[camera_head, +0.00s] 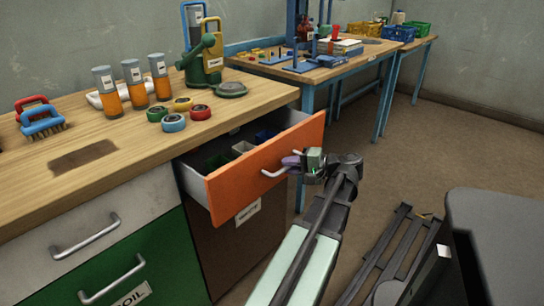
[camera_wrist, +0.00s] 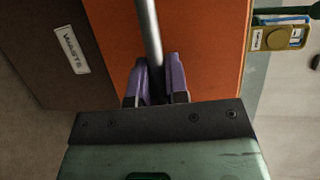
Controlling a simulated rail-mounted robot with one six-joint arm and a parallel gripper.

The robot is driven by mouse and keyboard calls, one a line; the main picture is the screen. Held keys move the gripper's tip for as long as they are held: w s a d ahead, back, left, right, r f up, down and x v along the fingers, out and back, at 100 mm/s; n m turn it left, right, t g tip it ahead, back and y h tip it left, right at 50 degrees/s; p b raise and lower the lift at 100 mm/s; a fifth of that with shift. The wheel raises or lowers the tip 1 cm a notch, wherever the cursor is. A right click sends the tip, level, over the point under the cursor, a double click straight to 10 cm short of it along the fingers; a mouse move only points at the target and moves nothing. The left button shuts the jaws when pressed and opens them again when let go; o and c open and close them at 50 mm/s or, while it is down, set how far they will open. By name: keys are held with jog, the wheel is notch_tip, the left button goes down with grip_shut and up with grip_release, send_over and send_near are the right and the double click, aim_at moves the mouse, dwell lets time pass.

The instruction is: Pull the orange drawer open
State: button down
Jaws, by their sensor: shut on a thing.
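The orange drawer (camera_head: 255,172) stands pulled out from the cabinet under the wooden bench, with its inside partly showing. Small bins, one green, one white and one blue, sit in it. Its front also fills the middle of the wrist view (camera_wrist: 205,50). The metal bar handle (camera_wrist: 149,35) runs down between the purple fingers of my gripper (camera_wrist: 157,84). My gripper (camera_head: 291,162) is at the drawer front in the head view, shut on the handle. The part of the handle behind the fingers is hidden.
The wooden bench (camera_head: 110,150) above holds several bottles, tape rolls, brushes and a green press. A grey drawer and a green drawer (camera_head: 120,262), both shut, are at left. A second table (camera_head: 330,72) stands behind. Brown floor (camera_head: 440,150) is free at right.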

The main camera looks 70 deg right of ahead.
jog(key=s+a, duration=0.3)
jog(key=s, duration=0.4)
jog(key=shift+s, duration=0.15)
jog(key=c, duration=1.1)
grip_release()
jog(key=shift+r, duration=0.1)
